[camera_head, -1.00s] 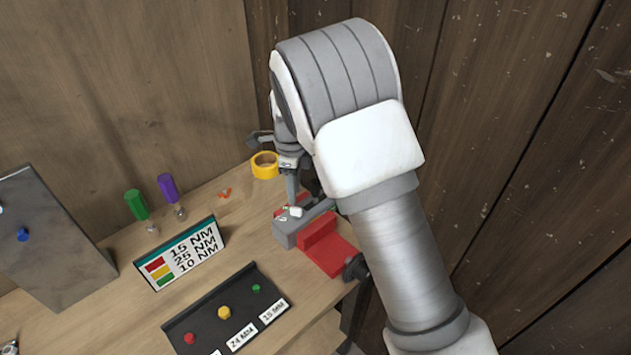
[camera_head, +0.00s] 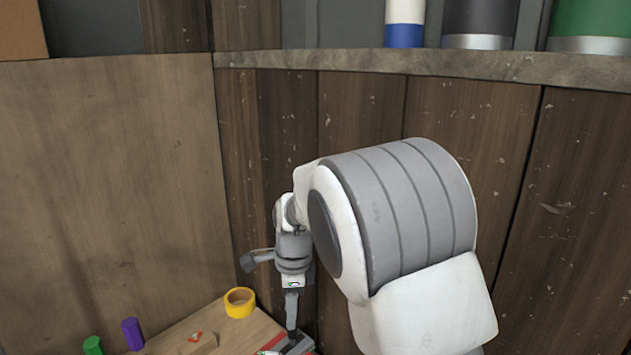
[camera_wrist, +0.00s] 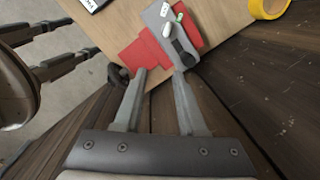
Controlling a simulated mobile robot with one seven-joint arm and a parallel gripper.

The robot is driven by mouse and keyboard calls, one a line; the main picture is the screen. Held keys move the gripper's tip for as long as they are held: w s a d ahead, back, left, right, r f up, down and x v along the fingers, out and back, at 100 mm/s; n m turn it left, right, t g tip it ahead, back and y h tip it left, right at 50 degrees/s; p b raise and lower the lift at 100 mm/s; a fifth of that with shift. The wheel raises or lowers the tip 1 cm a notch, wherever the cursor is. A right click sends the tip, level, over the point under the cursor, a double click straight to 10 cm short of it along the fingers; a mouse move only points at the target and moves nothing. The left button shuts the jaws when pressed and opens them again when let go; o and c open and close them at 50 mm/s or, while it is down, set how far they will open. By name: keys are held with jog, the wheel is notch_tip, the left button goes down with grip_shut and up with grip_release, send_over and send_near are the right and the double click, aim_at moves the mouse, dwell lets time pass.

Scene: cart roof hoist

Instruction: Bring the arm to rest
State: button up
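My gripper (camera_wrist: 160,72) shows in the wrist view with its two fingers apart and nothing between them. Its fingertips appear near the edge of a red and grey vise (camera_wrist: 143,54) on the bench. A small white piece (camera_wrist: 166,30) and a green-and-white piece (camera_wrist: 179,17) lie on the vise's grey part. In the head view my arm reaches down and my gripper (camera_head: 291,325) points at the vise (camera_head: 300,346), which is mostly cut off by the lower picture edge. I cannot tell whether the fingers touch the vise.
A yellow tape roll (camera_head: 240,302) sits on the wooden bench (camera_head: 240,334) beside my gripper. Green (camera_head: 93,346) and purple (camera_head: 133,333) handles stand at lower left. A stone-like shelf (camera_head: 440,64) with several cylinders runs along the plank wall above my arm.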

jog(key=s+d+r+n+t, duration=0.2)
jog(key=s+d+r+n, duration=0.5)
jog(key=s+d+r, duration=0.35)
jog(key=s+d+n+t+b, duration=0.1)
jog(key=s+d+n, duration=0.3)
jog(key=s, duration=0.3)
jog(key=s+d+r+n+t, duration=0.1)
jog(key=s+d+n+t, duration=0.1)
jog(key=s+d+n, duration=0.2)
jog(key=s+n, duration=0.1)
jog(key=s, duration=0.2)
jog(key=shift+d+r+h+b, duration=0.2)
jog(key=shift+d+h+b, duration=0.2)
dwell(0.7)
